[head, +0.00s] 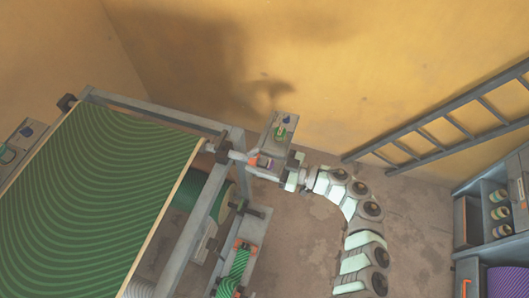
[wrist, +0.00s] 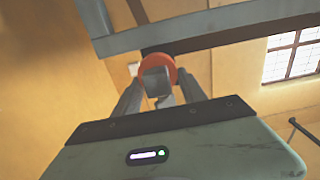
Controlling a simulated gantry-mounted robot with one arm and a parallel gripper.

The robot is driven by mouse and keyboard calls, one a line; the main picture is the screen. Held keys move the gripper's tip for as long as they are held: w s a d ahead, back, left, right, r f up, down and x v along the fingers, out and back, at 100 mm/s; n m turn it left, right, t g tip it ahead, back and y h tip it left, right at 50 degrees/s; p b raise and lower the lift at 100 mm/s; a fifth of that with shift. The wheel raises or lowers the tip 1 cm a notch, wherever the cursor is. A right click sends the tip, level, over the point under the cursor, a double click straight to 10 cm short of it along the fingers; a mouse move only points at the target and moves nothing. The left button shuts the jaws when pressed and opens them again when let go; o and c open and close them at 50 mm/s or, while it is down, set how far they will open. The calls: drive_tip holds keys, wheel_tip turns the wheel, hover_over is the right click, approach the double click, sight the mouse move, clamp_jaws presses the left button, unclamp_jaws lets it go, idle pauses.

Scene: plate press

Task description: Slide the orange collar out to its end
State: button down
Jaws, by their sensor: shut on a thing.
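The orange collar (wrist: 159,60) shows in the wrist view as a round orange-red disc just below a grey beam. A grey block (wrist: 157,82) stands in front of its middle and hides part of it. My gripper (wrist: 160,88) has one finger on each side and is shut on the collar. In the head view my gripper (head: 254,162) is at the right end of the press's upper roller shaft, beside the frame corner.
The press carries a wide green patterned sheet (head: 100,190) on a grey frame (head: 208,210). A ladder (head: 440,130) leans along the wall, and shelves (head: 490,220) stand at right. Floor between is open.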

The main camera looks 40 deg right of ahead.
drive_tip(key=shift+r, duration=0.15)
drive_tip(key=c, duration=0.8)
unclamp_jaws()
drive_tip(key=shift+s+d, duration=0.15)
drive_tip(key=shift+s, duration=0.1)
drive_tip(key=shift+c, duration=0.2)
drive_tip(key=shift+o, duration=1)
drive_tip(key=shift+w, duration=0.1)
drive_tip(key=v, duration=1)
drive_tip(key=shift+s+d+b, duration=0.15)
drive_tip(key=shift+s+b, duration=0.25)
drive_tip(key=shift+b, duration=0.05)
